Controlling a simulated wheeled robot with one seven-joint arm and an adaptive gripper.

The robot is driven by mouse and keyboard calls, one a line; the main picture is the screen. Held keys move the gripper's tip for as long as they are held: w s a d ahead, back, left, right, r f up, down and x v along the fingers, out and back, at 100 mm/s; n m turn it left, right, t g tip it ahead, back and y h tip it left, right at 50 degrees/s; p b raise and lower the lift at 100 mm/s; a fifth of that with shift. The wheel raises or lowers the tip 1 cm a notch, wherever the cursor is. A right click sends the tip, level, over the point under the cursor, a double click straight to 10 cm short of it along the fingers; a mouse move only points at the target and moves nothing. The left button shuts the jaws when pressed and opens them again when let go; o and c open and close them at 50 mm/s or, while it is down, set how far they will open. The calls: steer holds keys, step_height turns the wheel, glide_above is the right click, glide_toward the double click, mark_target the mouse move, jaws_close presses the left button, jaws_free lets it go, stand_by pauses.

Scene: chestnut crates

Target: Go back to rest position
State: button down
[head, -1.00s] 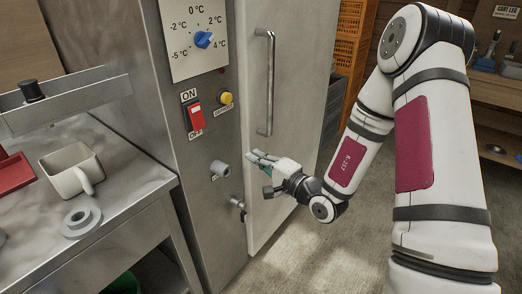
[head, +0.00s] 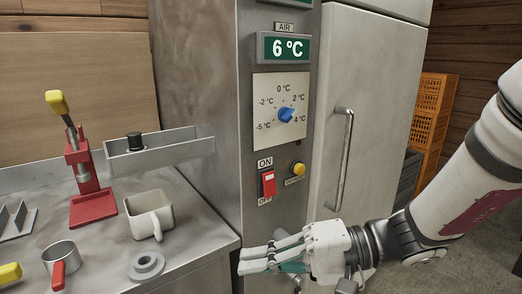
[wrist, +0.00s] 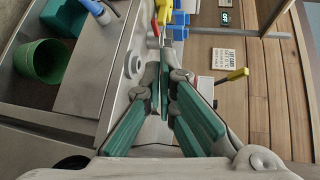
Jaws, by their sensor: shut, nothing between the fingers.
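My gripper (head: 262,262) is white with green finger pads. In the head view it is at the bottom centre, in front of the fridge's control panel, below the red switch and pointing left. In the wrist view my gripper (wrist: 165,105) shows its fingers together, with nothing between them. It appears apart from the panel and the bench. The tall grey fridge (head: 218,130) stands behind it, with its door shut and a long vertical handle (head: 343,160).
The panel has a blue dial (head: 286,115), a red switch (head: 268,183), a yellow button (head: 298,168) and a display reading 6 °C (head: 287,48). The steel bench (head: 100,215) at left holds a square mug (head: 148,213), a grey ring (head: 146,266) and a red press (head: 88,185). Orange crates (head: 432,110) stand right.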

steer(key=s+d+f+n+g+h, duration=0.1)
steer(key=s+d+g+h, duration=0.15)
steer(key=s, duration=0.35)
steer(key=s+d+n+g+h, duration=0.1)
steer(key=s+d+h, duration=0.1)
steer(key=s+h, duration=0.3)
steer(key=s+d+m+t+h, duration=0.1)
steer(key=s+d+t+h, duration=0.2)
steer(key=d, duration=0.5)
steer(key=s+d+m+t+h, duration=0.1)
steer(key=s+d+h, duration=0.2)
steer(key=d+h, duration=0.35)
step_height(320, 180, up, 17)
steer(key=t+y+p, duration=0.1)
steer(key=t+p, duration=0.2)
steer(key=p, duration=1.2)
steer(key=shift+d+n, duration=0.3)
steer(key=shift+d, duration=0.1)
steer(key=c, duration=2.4)
jaws_free()
steer(key=shift+w, duration=0.1)
